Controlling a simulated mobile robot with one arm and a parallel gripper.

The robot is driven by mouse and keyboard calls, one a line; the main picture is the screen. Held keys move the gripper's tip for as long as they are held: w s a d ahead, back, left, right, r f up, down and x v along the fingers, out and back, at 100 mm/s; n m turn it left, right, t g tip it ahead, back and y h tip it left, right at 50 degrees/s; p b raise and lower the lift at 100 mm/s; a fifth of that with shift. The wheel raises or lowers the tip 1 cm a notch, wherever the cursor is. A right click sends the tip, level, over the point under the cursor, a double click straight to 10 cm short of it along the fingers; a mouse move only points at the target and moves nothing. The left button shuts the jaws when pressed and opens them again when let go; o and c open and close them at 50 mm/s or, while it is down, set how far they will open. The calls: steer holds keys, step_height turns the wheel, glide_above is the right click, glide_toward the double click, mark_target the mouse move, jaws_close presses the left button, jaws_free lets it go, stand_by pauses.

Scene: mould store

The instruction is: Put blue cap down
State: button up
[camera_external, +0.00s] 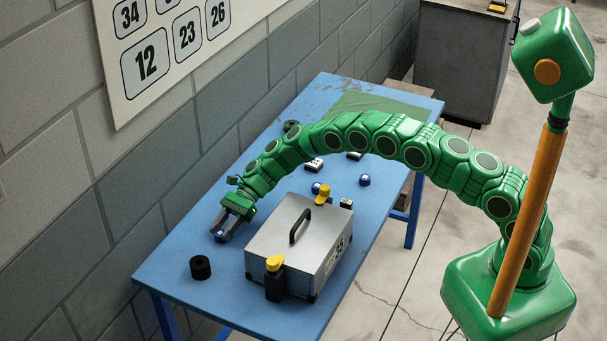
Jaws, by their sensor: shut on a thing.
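My gripper (225,233) is at the left part of the blue table (180,265), pointing down and to the left. It is shut on a small blue cap (220,237), which shows between the fingertips. The cap is close to the table top; I cannot tell whether it touches it. A further small blue piece (316,188) shows behind the metal box.
A grey metal box (285,240) with a black handle and yellow-topped latches stands right of my gripper. A black cylinder (200,267) stands in front of it, to the left. Small black-and-white blocks (314,165) lie under my arm. The table's left corner is clear.

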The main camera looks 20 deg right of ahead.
steer(key=o, duration=1)
steer(key=shift+f, duration=0.1)
steer(key=shift+w+d+r, duration=0.15)
steer(key=shift+d+r, duration=0.05)
steer(key=shift+r, duration=0.05)
steer(key=v, duration=1.1)
steer(key=shift+w+d+r, duration=0.15)
